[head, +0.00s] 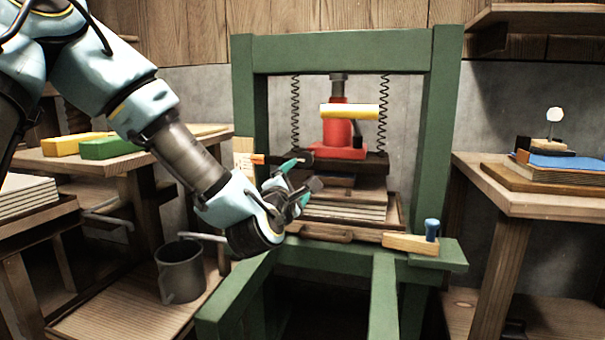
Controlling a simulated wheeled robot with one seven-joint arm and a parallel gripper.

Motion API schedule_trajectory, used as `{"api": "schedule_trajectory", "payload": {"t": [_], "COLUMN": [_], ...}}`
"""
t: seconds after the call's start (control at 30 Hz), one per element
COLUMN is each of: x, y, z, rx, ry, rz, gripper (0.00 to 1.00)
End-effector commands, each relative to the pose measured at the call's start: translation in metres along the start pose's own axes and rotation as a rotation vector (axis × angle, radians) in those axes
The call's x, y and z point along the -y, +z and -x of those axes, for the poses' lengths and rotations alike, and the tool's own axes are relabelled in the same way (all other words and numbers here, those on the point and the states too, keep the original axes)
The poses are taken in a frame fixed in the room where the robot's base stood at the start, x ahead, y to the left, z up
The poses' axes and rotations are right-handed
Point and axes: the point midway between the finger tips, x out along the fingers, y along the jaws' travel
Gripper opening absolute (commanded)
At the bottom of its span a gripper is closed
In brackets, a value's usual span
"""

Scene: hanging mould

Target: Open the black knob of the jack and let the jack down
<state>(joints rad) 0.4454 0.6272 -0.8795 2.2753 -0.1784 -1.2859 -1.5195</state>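The red jack (345,142) stands in the green press frame (445,110), on a dark plate (375,166) hung from two coil springs. A yellow bar (350,111) lies across the upper part of the jack. A small black knob (358,134) shows at the right side of the jack's body. Its finer shape is too small to tell. My gripper (311,172) is in front of the press at the left, lower than the knob and to its left. Its two fingers are apart, and I see nothing between them.
Below the plate lies a stack of boards and sheets (345,213). A wooden block with a blue peg (432,230) sits on the press's front ledge. A grey mug (180,272) stands on a low shelf at left. The right table (545,203) holds books.

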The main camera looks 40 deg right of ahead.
Motion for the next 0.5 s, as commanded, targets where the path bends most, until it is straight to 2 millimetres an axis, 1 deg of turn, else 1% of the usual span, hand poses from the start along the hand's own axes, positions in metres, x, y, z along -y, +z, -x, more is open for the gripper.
{"api": "schedule_trajectory", "payload": {"t": [0.03,0.1,0.2,0.3,0.5], "x": [-0.001,-0.001,-0.001,-0.002,-0.002], "y": [0.0,0.0,0.0,0.0,0.0], "z": [0.009,0.018,0.028,0.032,0.033], "rx": [0.0,-0.001,-0.001,-0.001,-0.001], "ry": [0.0,0.002,0.003,0.005,0.006], "rz": [-0.002,-0.002,-0.001,-0.001,0.0], "gripper": [0.81,0.81,0.81,0.81,0.81]}}
